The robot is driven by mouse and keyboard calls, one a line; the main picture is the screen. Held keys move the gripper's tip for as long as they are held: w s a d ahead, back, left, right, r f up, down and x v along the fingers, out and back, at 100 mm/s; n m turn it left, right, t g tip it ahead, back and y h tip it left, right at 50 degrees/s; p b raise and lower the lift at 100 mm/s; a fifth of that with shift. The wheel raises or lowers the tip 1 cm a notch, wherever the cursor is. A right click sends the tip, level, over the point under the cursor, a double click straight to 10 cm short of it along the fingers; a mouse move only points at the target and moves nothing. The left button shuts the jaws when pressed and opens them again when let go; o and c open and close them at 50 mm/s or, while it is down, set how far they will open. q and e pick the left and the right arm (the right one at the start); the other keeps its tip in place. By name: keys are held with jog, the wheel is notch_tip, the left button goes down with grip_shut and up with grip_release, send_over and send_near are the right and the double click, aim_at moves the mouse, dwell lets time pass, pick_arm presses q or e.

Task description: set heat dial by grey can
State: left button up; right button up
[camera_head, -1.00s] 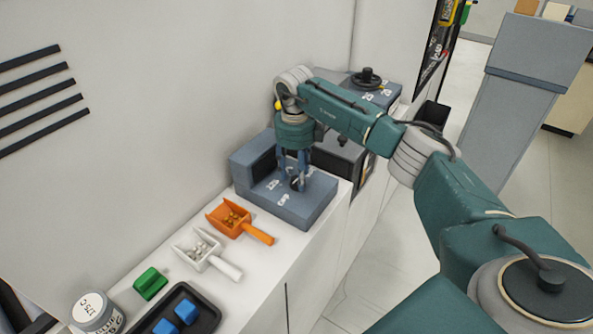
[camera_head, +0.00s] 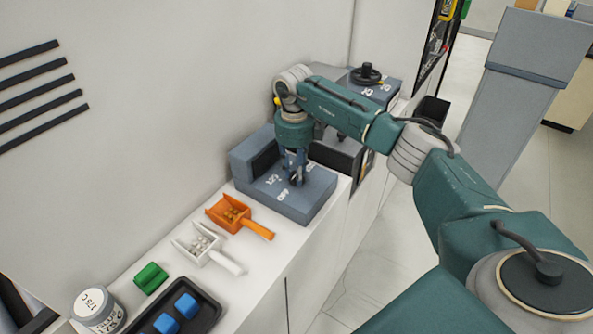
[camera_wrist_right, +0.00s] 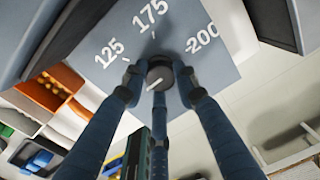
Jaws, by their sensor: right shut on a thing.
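The heat dial (camera_wrist_right: 159,78) is a small round grey knob with a white line, on the sloping panel of a blue-grey box (camera_head: 312,202). The wrist view shows 125, 175 and 200 printed around it; the head view also shows OFF. Which mark the white line points to is hard to tell. My right gripper (camera_head: 296,181) points down at the dial, its fingers shut around the knob in the wrist view (camera_wrist_right: 158,80). The grey can (camera_head: 97,311), with a white lid reading 175 C, stands at the lower left. My left gripper is not in view.
An orange scoop (camera_head: 229,212) and a white scoop (camera_head: 200,245) with pellets lie left of the box. A green block (camera_head: 151,277) and a black tray (camera_head: 205,306) with blue blocks lie nearer. A second box with a black handwheel (camera_head: 366,75) stands behind my arm.

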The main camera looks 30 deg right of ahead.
jog(key=shift+w+r+m, duration=0.15)
jog(key=shift+m, duration=0.15)
jog(key=shift+m+b, duration=0.4)
jog(key=shift+m, duration=0.6)
jog(key=m, duration=0.3)
jog(key=shift+w+m+b, duration=0.1)
jog(key=shift+m+b, duration=0.2)
jog(key=m, duration=0.2)
jog(key=shift+d+r+m, duration=0.1)
jog(key=shift+r+m, duration=0.05)
jog(key=shift+m, duration=0.25)
jog(key=m, duration=0.3)
jog(key=shift+m, duration=0.3)
jog(key=m, duration=0.5)
jog(key=shift+d, duration=0.15)
jog(key=m+p, duration=0.1)
jog(key=m, duration=0.4)
jog(key=shift+m, duration=0.4)
